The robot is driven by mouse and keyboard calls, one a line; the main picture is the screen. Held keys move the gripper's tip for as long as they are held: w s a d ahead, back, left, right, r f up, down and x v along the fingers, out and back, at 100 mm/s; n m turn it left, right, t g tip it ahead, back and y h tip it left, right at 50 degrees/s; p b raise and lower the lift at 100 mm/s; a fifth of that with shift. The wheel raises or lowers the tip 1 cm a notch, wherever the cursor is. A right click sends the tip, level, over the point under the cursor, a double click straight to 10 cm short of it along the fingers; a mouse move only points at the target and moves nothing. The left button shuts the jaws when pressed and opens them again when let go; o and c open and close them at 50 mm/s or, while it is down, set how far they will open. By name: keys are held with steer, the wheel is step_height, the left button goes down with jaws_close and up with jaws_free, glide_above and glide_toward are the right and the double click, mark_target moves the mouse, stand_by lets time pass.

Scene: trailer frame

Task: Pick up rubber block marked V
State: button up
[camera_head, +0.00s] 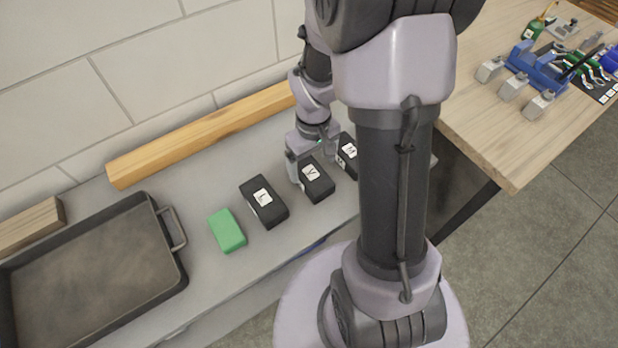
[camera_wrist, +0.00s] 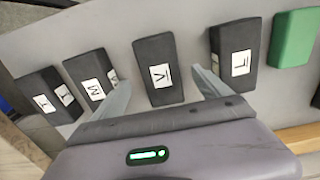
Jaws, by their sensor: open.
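The black rubber block marked V (camera_head: 319,188) lies on the grey bench top in the head view, between the blocks marked L and M. In the wrist view the V block (camera_wrist: 160,88) lies between my two fingers, its white label facing up. My gripper (camera_head: 308,166) is over the far end of this block in the head view. In the wrist view my gripper (camera_wrist: 162,85) is open, with one finger on each side of the block. I cannot tell whether the fingers touch it.
Black blocks marked L (camera_head: 266,207) and M (camera_head: 346,153) flank it. Another black block (camera_wrist: 45,96) shows at the wrist view's left. A green block (camera_head: 227,231), a dark tray (camera_head: 181,262) and a wooden beam (camera_head: 195,137) are also near. A wooden table (camera_head: 478,118) with tools stands right.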

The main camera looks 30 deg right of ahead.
mark_target(311, 172)
steer(key=f+b, duration=0.1)
steer(key=f, duration=0.1)
steer(key=f+b, duration=0.2)
steer(key=f, duration=0.1)
steer(key=shift+w+f, duration=0.3)
steer(key=shift+f, duration=0.05)
steer(key=shift+r, duration=0.15)
steer(key=shift+c, duration=0.9)
jaws_close()
